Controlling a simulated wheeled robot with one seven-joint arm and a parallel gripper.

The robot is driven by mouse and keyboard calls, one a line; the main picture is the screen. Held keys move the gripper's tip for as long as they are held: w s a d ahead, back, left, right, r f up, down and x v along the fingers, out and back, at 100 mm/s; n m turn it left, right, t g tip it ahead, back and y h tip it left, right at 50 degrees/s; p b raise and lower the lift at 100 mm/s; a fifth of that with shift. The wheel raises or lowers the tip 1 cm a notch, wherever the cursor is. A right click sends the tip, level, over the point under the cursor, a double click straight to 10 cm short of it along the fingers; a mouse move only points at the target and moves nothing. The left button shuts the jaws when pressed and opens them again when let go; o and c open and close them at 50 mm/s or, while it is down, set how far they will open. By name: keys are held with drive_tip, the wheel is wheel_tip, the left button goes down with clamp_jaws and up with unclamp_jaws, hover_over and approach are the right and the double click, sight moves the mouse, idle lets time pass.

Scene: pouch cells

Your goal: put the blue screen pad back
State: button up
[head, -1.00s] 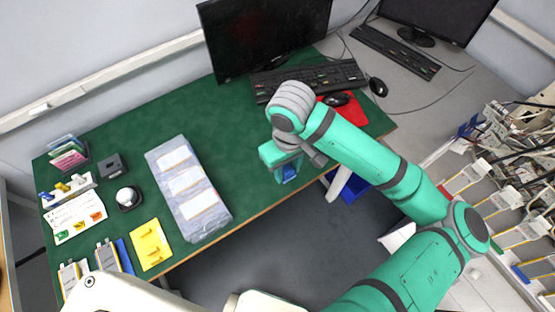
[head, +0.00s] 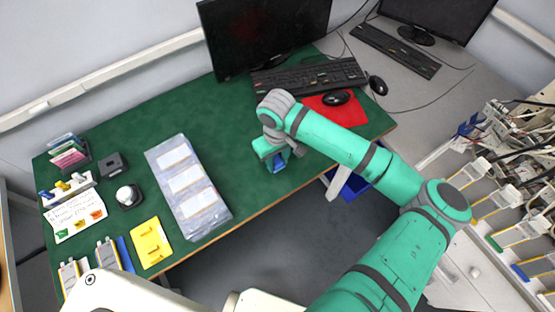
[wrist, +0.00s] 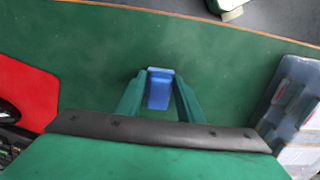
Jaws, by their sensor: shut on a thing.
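My gripper (head: 280,164) is shut on a small blue block, which I take to be the blue screen pad (wrist: 159,90). In the wrist view it sits between the two green fingers, over the green mat. In the head view only a bit of blue (head: 278,166) shows under the gripper, near the front edge of the green table (head: 240,120). A white holder (head: 68,188) at the far left carries small blue, yellow and pale pieces. A white card (head: 76,215) with small coloured pieces lies in front of it.
A clear plastic case (head: 188,188) with white labels lies left of my gripper. Left of it are a yellow plate (head: 150,243), a black-based round thing (head: 129,196) and a black box (head: 112,165). The keyboard (head: 308,77) and red mouse mat (head: 340,110) lie behind my arm.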

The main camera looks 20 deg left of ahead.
sight(278, 160)
drive_tip(key=o, duration=1.1)
wheel_tip(278, 160, up, 12)
drive_tip(key=shift+w, duration=0.1)
idle(0.4)
